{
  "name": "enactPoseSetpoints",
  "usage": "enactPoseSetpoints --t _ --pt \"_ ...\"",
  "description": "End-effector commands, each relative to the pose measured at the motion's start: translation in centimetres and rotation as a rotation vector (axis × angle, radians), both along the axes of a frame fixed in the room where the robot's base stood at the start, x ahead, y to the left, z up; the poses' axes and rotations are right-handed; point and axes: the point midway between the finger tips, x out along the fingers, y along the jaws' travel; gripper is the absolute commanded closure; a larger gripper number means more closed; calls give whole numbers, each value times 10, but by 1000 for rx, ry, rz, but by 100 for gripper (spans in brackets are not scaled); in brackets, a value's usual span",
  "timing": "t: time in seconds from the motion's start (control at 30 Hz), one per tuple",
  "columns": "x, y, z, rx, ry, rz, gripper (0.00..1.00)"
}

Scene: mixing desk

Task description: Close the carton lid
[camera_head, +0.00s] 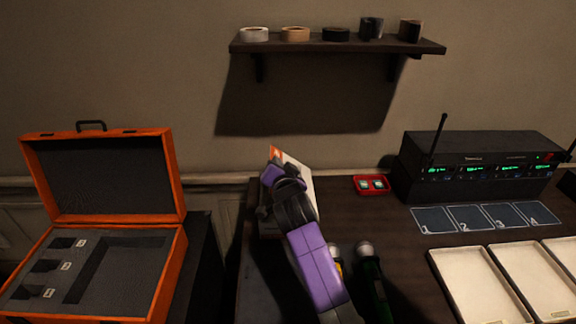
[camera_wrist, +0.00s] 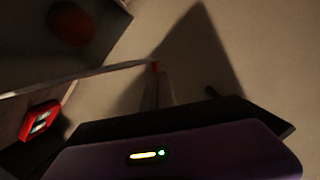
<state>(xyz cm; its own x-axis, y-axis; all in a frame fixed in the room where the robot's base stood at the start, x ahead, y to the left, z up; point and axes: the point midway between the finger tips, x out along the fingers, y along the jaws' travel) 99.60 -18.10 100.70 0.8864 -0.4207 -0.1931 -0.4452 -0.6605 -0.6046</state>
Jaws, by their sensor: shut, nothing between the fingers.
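The carton (camera_head: 304,180) stands at the back left of the desk, mostly hidden behind my arm. A pale upright panel with an orange mark (camera_head: 276,153) shows above my gripper; I cannot tell how far its lid is open. In the wrist view a grey panel with a dim orange-red round mark (camera_wrist: 72,22) fills the upper left, probably part of the carton. My gripper (camera_head: 268,182) is shut and empty, right in front of the carton in the head view. Its fingertips are hard to make out, and whether they touch the carton cannot be told.
An open orange case (camera_head: 165,290) stands left of the desk. A red card holder (camera_head: 371,185), a black receiver with antennas (camera_head: 475,165), numbered mats (camera_head: 485,218) and pale trays (camera_head: 470,285) lie to the right. Microphones (camera_head: 367,265) lie beside my arm. A shelf (camera_head: 335,46) hangs above.

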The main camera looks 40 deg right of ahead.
Motion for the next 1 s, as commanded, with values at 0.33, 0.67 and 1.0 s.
enactPoseSetpoints --t 0.33,0.67,1.0 --pt "19 28 -51 -268 180 1 100" --pt "28 41 -86 -462 312 1 100" --pt "30 45 -101 -553 372 1 100"
